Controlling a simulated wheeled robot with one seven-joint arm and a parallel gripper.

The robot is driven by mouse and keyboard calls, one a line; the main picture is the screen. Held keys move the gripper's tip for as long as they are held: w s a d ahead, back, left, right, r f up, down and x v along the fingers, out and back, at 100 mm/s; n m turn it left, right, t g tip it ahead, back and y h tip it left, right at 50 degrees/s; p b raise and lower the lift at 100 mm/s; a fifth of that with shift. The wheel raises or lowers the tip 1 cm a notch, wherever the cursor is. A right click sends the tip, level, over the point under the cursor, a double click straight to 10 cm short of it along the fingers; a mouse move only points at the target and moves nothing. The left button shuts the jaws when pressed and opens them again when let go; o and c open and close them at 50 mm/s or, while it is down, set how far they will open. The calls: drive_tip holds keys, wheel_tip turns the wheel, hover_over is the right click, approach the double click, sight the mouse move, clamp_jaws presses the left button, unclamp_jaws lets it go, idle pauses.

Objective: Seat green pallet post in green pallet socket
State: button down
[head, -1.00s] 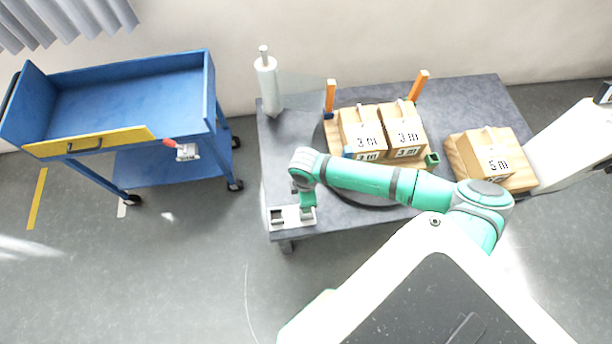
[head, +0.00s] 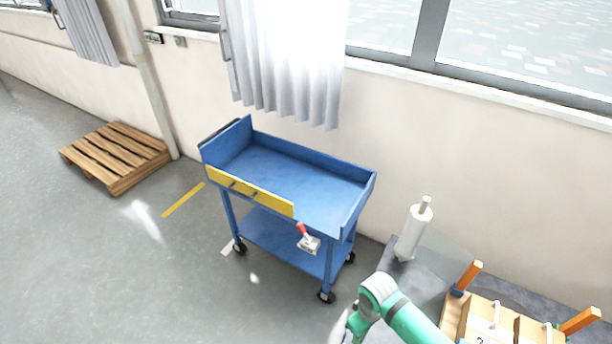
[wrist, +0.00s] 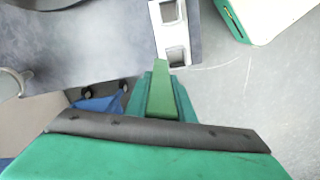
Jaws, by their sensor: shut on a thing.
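The green post (wrist: 163,92) is held in my gripper (wrist: 160,88) and points away from the wrist camera. Its far end shows close to a white holder (wrist: 174,36) with square openings at the table's edge. I cannot tell if the post touches the holder. In the head view only part of my teal arm shows at the bottom edge, and the post is not clear there. The pallet on the table (head: 452,318) is partly in view at the lower right, with orange posts (head: 468,277) upright and boxes on it. The green socket is out of view.
A blue cart (head: 290,180) with a red-handled tool (head: 307,240) stands left of the table. A white roll (head: 413,232) stands upright on the table (wrist: 100,45). A wooden pallet (head: 115,155) lies on the floor far left.

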drive_tip(key=w+a+f+m, duration=0.2)
drive_tip(key=w+a+m, duration=0.1)
drive_tip(key=a, duration=0.5)
drive_tip(key=w+a+f+m, duration=0.3)
drive_tip(key=w+a+m, duration=0.1)
drive_tip(key=a, duration=0.5)
drive_tip(key=shift+a+m, duration=0.25)
drive_tip(key=shift+m, duration=0.15)
